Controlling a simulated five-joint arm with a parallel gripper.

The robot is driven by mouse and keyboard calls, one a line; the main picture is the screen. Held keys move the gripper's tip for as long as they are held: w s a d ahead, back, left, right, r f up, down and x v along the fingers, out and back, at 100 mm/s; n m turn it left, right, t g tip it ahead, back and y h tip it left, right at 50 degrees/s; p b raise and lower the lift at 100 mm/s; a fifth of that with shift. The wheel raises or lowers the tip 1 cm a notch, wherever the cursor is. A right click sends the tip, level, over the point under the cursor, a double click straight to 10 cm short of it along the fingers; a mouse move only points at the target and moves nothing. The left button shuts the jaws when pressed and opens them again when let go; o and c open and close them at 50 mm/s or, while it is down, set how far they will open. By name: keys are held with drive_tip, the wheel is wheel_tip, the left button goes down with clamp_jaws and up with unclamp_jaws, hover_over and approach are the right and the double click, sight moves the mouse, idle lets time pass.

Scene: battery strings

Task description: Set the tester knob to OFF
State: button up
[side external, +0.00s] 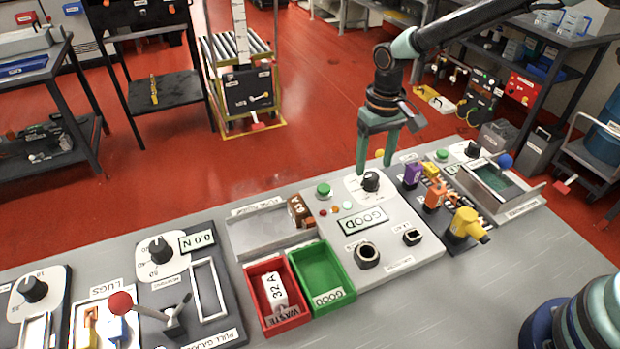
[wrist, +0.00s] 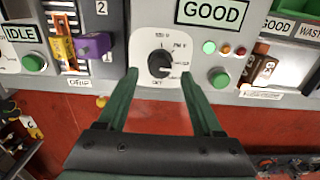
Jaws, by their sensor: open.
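The tester is a grey panel (side external: 405,225) with a display (side external: 362,221) reading GOOD. Its black tester knob (side external: 371,181) sits on a white dial plate at the panel's far edge. In the wrist view the knob (wrist: 159,64) is near the middle, ringed by small labels. Its pointer seems to face right and slightly down, but the labels are too small to read surely. My gripper (side external: 376,168) is open and empty, pointing down at the knob. In the wrist view my gripper's fingertips (wrist: 158,73) lie on either side of the knob; contact is not visible.
A green button (side external: 323,189) is left of the knob. A purple block (side external: 412,174) and orange blocks (side external: 434,196) stand on the right. A red waste bin (side external: 265,270) and a green bin (side external: 325,301) are in front. The red waste bin holds a white block marked 32A (side external: 275,292).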

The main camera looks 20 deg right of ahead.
sight(372, 175)
drive_tip(key=shift+f, duration=0.2)
drive_tip(key=shift+f, duration=1.6)
clamp_jaws()
drive_tip(key=m, duration=0.4)
drive_tip(key=shift+m, duration=0.9)
